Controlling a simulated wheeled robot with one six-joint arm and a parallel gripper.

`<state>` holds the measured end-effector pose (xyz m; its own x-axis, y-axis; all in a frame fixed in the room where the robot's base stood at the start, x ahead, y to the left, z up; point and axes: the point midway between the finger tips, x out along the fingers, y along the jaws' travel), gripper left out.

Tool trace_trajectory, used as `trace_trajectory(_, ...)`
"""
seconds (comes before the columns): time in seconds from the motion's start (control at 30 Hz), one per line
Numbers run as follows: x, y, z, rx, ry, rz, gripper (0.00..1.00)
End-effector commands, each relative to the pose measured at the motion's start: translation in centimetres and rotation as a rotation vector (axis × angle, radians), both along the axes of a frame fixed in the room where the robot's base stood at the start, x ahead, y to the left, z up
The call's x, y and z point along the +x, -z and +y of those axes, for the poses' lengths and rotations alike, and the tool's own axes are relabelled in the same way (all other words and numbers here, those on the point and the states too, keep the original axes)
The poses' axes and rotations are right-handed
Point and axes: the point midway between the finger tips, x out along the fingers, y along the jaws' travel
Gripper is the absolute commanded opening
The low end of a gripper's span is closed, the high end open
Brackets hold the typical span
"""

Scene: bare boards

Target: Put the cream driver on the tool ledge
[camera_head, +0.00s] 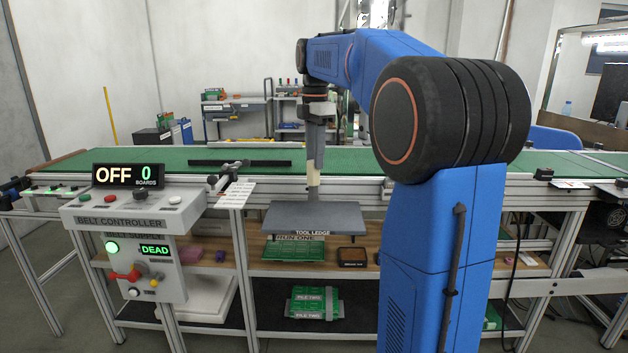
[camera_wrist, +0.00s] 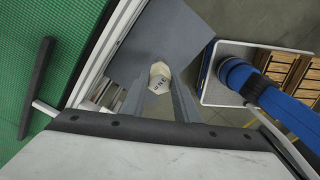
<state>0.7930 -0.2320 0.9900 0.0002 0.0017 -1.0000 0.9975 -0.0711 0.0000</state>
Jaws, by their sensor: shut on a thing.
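The cream driver (camera_head: 313,172) hangs upright below my gripper (camera_head: 316,138) in the head view. My gripper is shut on its upper part. In the wrist view the driver's cream end (camera_wrist: 160,76) sits between the two fingers of my gripper (camera_wrist: 161,88). The tool ledge (camera_head: 335,218) is a grey flat plate at the front of the belt, with its name on the front edge. It also shows in the wrist view (camera_wrist: 150,42), behind the driver. The driver's lower end is by the ledge's back part; I cannot tell whether it touches.
The belt controller (camera_head: 135,225) stands at the left. A wooden shelf (camera_head: 225,262) with green boards (camera_head: 293,250) lies under the ledge. The ledge's visible top is bare around the driver.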

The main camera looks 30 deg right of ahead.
Motion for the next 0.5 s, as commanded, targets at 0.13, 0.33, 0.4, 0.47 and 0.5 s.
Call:
trace_trajectory(0.13,0.0,1.0,0.0,0.0,0.0,0.0,0.0)
trace_trajectory(0.33,-0.1,2.8,0.0,0.0,0.0,0.001,0.0)
trace_trajectory(0.4,-0.1,3.8,0.0,0.0,0.0,0.002,0.0)
trace_trajectory(0.47,-0.1,4.6,0.0,0.0,0.0,0.001,0.0)
trace_trajectory(0.5,-0.1,4.9,0.0,0.0,0.0,0.001,0.0)
